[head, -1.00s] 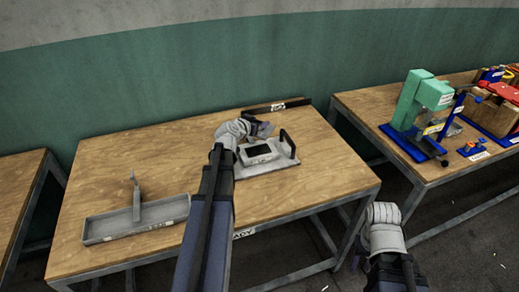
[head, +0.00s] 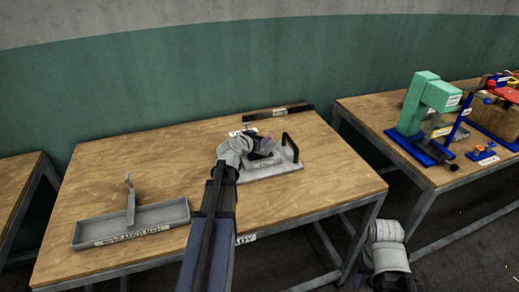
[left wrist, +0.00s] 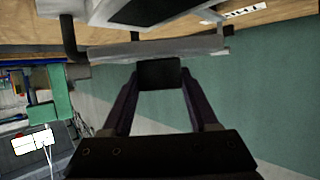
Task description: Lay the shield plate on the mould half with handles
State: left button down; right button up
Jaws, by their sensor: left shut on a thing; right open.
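My left gripper (head: 264,151) is over the mould half with handles (head: 272,172), a grey plate with a raised block and black upright handles, on the middle table. In the left wrist view its fingers are shut on a dark block (left wrist: 158,73), which appears to be the shield plate's grip. A grey strip (left wrist: 150,48) seen edge-on adjoins it; I cannot tell if they are one piece. The mould half's dark recess (left wrist: 145,12) shows above. In the head view my gripper hides much of the mould half. My right gripper (head: 362,265) is low beside the table, mostly hidden.
A grey labelled tray (head: 90,234) with an upright piece stands at the table's left front. A black labelled strip (head: 290,110) lies at the back edge. A green press (head: 428,105) stands on the right table (head: 375,112). The middle table's left back is clear.

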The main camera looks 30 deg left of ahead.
pick_arm(q)
jog(key=shift+f+b, duration=1.65)
jog(key=shift+f, duration=0.15)
jog(key=shift+f, duration=0.25)
jog(key=shift+c, duration=0.8)
grip_release()
jog(key=shift+r, duration=0.1)
jog(key=shift+r, duration=0.25)
jog(key=a+p+v, duration=0.1)
jog(key=p+v, duration=0.3)
jog(key=v, duration=0.8)
jog(key=shift+d+p, duration=0.3)
jog(key=shift+d, duration=0.15)
jog(key=shift+f, duration=0.1)
